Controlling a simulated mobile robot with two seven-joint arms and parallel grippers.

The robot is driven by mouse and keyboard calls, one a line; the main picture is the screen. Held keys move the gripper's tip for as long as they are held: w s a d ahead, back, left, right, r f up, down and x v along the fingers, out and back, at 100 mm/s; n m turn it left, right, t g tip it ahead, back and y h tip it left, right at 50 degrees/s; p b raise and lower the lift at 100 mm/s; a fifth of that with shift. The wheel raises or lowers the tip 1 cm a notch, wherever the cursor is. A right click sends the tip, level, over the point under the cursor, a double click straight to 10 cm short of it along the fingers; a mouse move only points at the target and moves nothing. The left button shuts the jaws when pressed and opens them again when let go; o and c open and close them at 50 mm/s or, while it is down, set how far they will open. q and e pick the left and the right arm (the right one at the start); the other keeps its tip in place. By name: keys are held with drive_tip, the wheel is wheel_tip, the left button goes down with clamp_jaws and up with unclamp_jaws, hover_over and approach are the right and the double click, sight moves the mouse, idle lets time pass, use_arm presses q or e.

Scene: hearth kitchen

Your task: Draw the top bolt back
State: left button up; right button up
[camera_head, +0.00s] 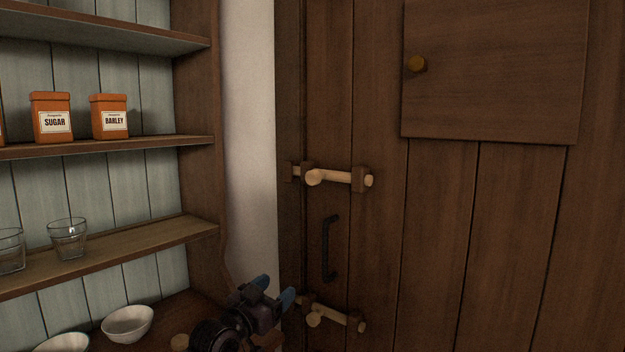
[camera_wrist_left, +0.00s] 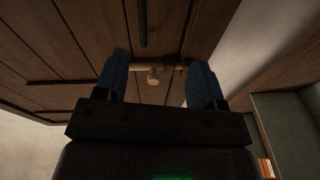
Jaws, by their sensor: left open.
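The top bolt (camera_head: 338,177) is a pale wooden bar with a round knob, held in brown brackets on the dark plank door (camera_head: 440,230). Its left end sits by the bracket at the frame side. A similar bottom bolt (camera_head: 335,318) is lower on the door. My left gripper (camera_head: 277,291) is open, with blue fingers, at lower centre, below the top bolt and close to the left of the bottom bolt. In the left wrist view, a pale bolt with a knob (camera_wrist_left: 153,81) shows between the open fingers (camera_wrist_left: 160,82). My right gripper is not in view.
A black door handle (camera_head: 327,248) sits between the bolts. Shelves (camera_head: 120,243) at the left hold orange canisters (camera_head: 53,118), glasses (camera_head: 68,238) and bowls (camera_head: 128,322).

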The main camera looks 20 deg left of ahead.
sight(311, 180)
use_arm(q)
drive_tip(key=w+r+m+t+h, duration=0.2)
drive_tip(key=w+r+h, duration=0.15)
drive_tip(key=r, duration=1.45)
drive_tip(key=shift+y, duration=0.45)
drive_tip(key=x, duration=1)
drive_tip(key=shift+s+d+f+p, duration=0.1)
drive_tip(key=shift+d+p, duration=0.2)
drive_tip(key=shift+w+d+r, duration=0.2)
drive_tip(key=shift+w+r, duration=0.05)
drive_tip(key=shift+w, duration=0.4)
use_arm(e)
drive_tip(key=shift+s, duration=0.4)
